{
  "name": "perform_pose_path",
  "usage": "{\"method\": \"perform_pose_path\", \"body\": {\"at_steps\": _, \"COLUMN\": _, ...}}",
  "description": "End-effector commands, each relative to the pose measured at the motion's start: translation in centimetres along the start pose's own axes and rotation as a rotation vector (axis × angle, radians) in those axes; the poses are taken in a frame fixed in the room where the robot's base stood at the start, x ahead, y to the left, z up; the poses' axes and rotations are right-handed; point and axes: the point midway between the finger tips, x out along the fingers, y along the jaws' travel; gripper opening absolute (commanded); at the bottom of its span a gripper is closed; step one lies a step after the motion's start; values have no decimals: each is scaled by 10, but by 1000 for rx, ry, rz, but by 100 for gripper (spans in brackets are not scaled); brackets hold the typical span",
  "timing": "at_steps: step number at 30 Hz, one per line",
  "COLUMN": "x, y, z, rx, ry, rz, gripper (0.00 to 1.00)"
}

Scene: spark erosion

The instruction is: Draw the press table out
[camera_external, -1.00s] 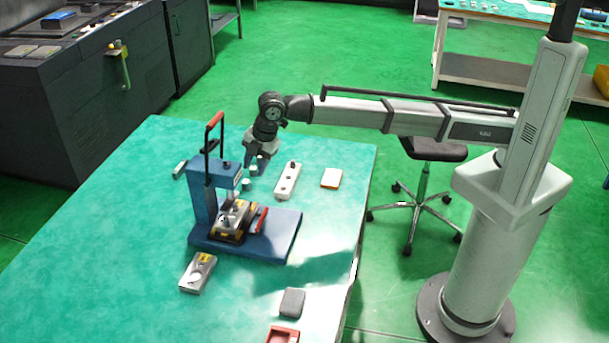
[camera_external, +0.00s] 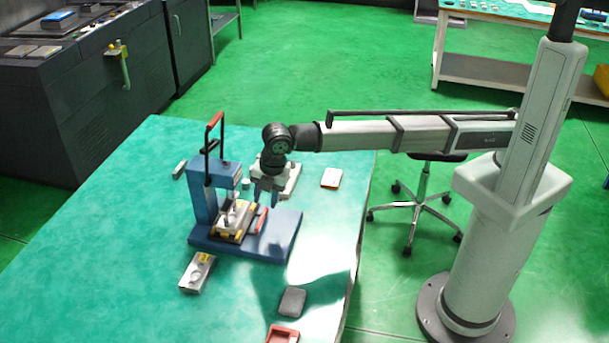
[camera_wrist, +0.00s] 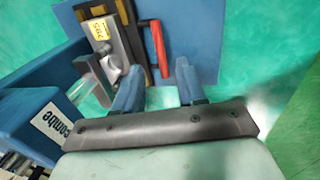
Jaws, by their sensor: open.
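The blue press (camera_external: 201,195) stands on its base plate (camera_external: 283,233) on the green table, its red-tipped lever (camera_external: 215,119) raised. The press table (camera_external: 229,236), with yellow edges and metal parts on it, sits under the ram. Its red handle (camera_external: 261,220) faces right; in the wrist view the red handle (camera_wrist: 159,50) lies just beyond the fingertips. My gripper (camera_external: 266,192) is open above the base plate, close to the handle. The wrist view shows its two blue fingers (camera_wrist: 158,72) apart and empty, with the handle roughly in line with the gap. I cannot tell its height above the handle.
A metal block (camera_external: 198,272) lies in front of the press. A grey block (camera_external: 292,302) and a red tray (camera_external: 283,336) lie near the front right edge. A pale block (camera_external: 291,182) and a small card-like piece (camera_external: 331,178) lie behind my gripper. The table right of the base plate is clear.

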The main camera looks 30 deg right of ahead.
Motion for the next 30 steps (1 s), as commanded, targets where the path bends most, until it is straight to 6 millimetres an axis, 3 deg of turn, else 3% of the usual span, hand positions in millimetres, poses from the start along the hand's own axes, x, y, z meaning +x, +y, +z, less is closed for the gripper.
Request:
{"method": "perform_pose_path", "body": {"at_steps": 6, "x": 36, "y": 0, "z": 0, "rx": 0, "ry": -1, "rz": -2, "gripper": 40}}
{"method": "perform_pose_path", "body": {"at_steps": 12, "x": 54, "y": 0, "z": 0, "rx": 0, "ry": 0, "rz": -1, "gripper": 40}}
{"method": "perform_pose_path", "body": {"at_steps": 25, "x": 60, "y": 0, "z": 0, "rx": 1, "ry": 0, "rz": 0, "gripper": 40}}
{"method": "perform_pose_path", "body": {"at_steps": 30, "x": 60, "y": 0, "z": 0, "rx": 1, "ry": 0, "rz": 0, "gripper": 24}}
